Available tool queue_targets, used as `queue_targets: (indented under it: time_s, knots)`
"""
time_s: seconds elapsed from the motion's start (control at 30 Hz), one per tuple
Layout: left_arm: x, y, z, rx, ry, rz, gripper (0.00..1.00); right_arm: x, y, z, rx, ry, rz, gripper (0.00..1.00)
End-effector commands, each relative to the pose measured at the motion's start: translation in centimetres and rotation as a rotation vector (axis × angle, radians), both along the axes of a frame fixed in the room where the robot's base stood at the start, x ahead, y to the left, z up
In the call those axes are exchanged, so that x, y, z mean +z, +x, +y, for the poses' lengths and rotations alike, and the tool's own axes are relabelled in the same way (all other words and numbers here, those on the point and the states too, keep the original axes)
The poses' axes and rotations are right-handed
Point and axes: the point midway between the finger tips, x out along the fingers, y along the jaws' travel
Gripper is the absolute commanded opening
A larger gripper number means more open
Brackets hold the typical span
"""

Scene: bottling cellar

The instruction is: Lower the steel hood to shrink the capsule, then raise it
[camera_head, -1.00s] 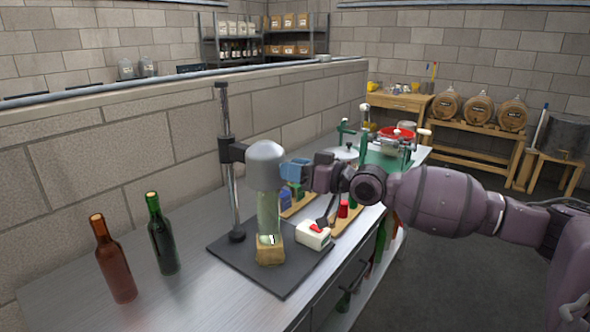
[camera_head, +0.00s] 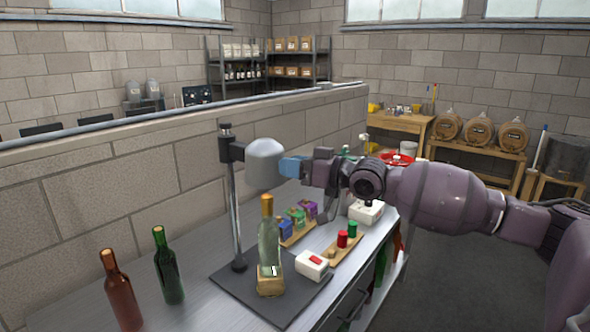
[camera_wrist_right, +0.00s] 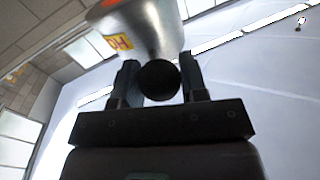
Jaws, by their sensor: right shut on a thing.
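The steel hood (camera_head: 265,160) is on its stand post (camera_head: 235,210), raised clear of the bottle below. It also shows in the right wrist view (camera_wrist_right: 145,28), with a yellow label. My right gripper (camera_head: 292,167) is at the hood's right side, shut on its dark round knob (camera_wrist_right: 159,80). A clear bottle (camera_head: 269,248) stands upright on a wooden block (camera_head: 270,285) under the hood. A gold-tan capsule (camera_head: 267,206) covers its neck; I cannot tell how tightly it fits. My left gripper is not in view.
Brown (camera_head: 121,295) and green (camera_head: 168,268) bottles stand at left on the metal bench. A white box with a red switch (camera_head: 312,265) sits right of the block. Small colored boxes (camera_head: 297,220) and red and green capsules (camera_head: 347,235) stand on wooden trays behind.

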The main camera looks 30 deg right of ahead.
Motion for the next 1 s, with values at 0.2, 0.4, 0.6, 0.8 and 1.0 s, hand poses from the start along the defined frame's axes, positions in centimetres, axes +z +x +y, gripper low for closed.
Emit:
queue_targets:
  time_s: [0.2, 0.4, 0.6, 0.8, 1.0]
  knots:
    - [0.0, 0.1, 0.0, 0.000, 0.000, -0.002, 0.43, 0.8, 0.1, -0.1, -0.002, 0.003, -0.015, 0.00]
    - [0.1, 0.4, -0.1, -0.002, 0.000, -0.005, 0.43, 0.7, 0.1, -0.1, -0.002, 0.002, -0.014, 0.63]
    - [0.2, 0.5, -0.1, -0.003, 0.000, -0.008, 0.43, 0.5, 0.1, -0.1, -0.001, 0.002, -0.009, 0.64]
    - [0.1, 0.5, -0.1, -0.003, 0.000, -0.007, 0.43, 0.4, -0.2, -0.3, -0.001, 0.000, -0.007, 0.64]
    - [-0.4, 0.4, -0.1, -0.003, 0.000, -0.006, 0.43, 0.2, -1.7, -1.2, -0.003, -0.003, -0.006, 0.64]
